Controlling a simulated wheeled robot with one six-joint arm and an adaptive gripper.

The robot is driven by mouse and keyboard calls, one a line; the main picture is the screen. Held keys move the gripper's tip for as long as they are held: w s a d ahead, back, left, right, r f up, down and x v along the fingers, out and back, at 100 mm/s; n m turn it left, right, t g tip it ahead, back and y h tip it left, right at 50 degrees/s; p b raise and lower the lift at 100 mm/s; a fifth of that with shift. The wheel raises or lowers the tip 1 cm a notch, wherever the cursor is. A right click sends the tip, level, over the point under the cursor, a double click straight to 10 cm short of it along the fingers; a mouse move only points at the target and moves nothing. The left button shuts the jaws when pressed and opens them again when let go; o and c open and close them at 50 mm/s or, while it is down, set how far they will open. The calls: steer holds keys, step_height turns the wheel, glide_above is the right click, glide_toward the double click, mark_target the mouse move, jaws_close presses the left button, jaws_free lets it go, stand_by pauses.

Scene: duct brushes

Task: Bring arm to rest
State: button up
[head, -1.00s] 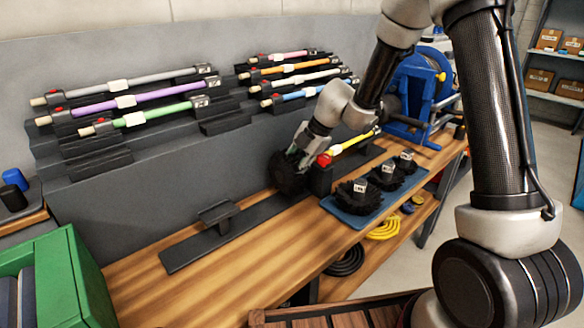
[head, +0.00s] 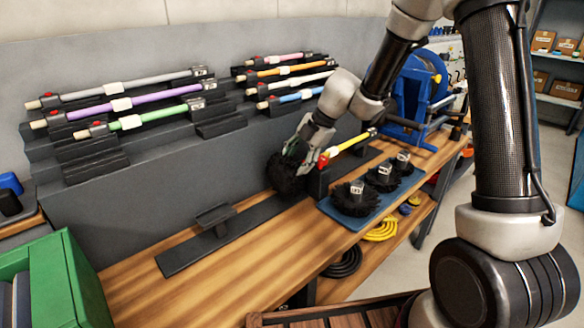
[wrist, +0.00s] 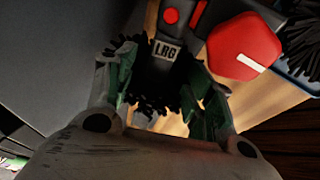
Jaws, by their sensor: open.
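My gripper (head: 308,150) is over the bench, at the near end of the yellow rod (head: 350,144). In the wrist view my gripper (wrist: 163,85) is open, with its green-padded fingers on either side of the black hub labelled LRG (wrist: 167,50). The hub belongs to a large black round brush (head: 286,178), whose bristles show between and below the fingers. I cannot tell whether a finger touches the hub. A red end piece (head: 323,160) of the rod is beside the brush; a red hexagonal piece (wrist: 243,46) shows right of the hub in the wrist view.
Three black brushes stand on a blue tray (head: 338,214) to the right. Several coloured rods lie on the grey stepped rack (head: 150,165) behind. An empty black holder (head: 217,216) stands on the bench to the left. A green box (head: 60,272) is at lower left. The bench front (head: 230,268) is clear.

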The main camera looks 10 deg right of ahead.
steer(key=v, duration=0.8)
steer(key=w+d+r+m+t+h, duration=0.35)
steer(key=w+d+m+t, duration=0.25)
steer(key=w+d, duration=0.4)
steer(key=s+d+r+m+h, duration=0.3)
steer(key=s+d+m, duration=0.15)
steer(key=d, duration=0.35)
steer(key=s+d+r+m+h, duration=0.3)
steer(key=s+d+m, duration=0.15)
steer(key=d, duration=0.35)
steer(key=s+d+m+g, duration=0.35)
steer(key=s+m, duration=0.35)
steer(key=s, duration=0.8)
steer(key=s+a+m+y, duration=0.1)
steer(key=s+a+y, duration=0.1)
steer(key=s+a, duration=0.2)
steer(key=s+a+m+y, duration=0.2)
steer(key=s+a, duration=0.2)
steer(key=s, duration=0.7)
steer(key=shift+s+a+r, duration=0.2)
steer(key=shift+a+r, duration=0.15)
steer(key=shift+a, duration=0.05)
